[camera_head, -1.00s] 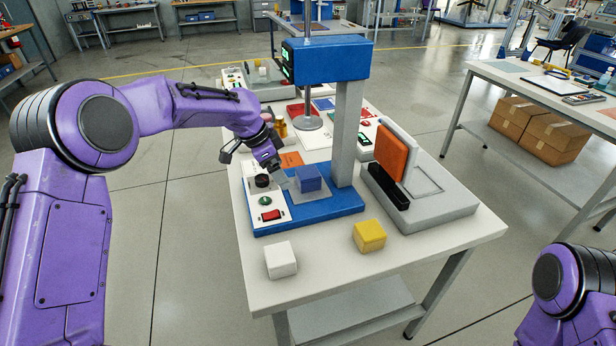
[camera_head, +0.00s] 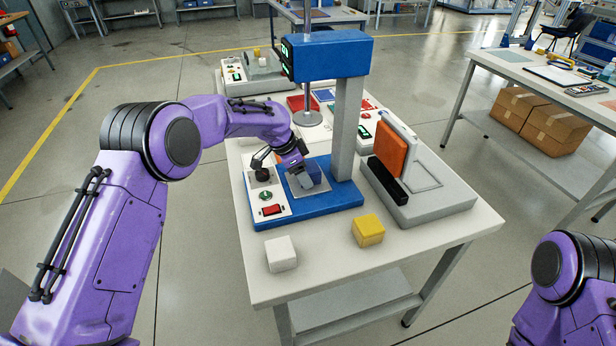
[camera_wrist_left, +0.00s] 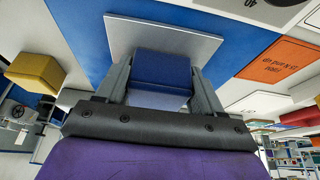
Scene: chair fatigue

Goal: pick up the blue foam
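The blue foam (camera_wrist_left: 160,70) is a small block on a light grey square plate (camera_wrist_left: 206,46) of the blue test stand (camera_head: 335,198). My left gripper (camera_head: 305,181) is down at the foam and hides most of it in the head view. In the left wrist view its two fingers (camera_wrist_left: 161,82) stand on either side of the foam, very near its sides. The fingers look open around it, with no clear grip seen. My right gripper is out of view; only part of that arm shows at the lower right.
The stand's column (camera_head: 346,130) and blue head (camera_head: 330,55) rise close to my left gripper. A white block (camera_head: 281,254) and a yellow block (camera_head: 368,230) lie at the table front. An orange pad (camera_head: 391,151) stands on a grey fixture at the right.

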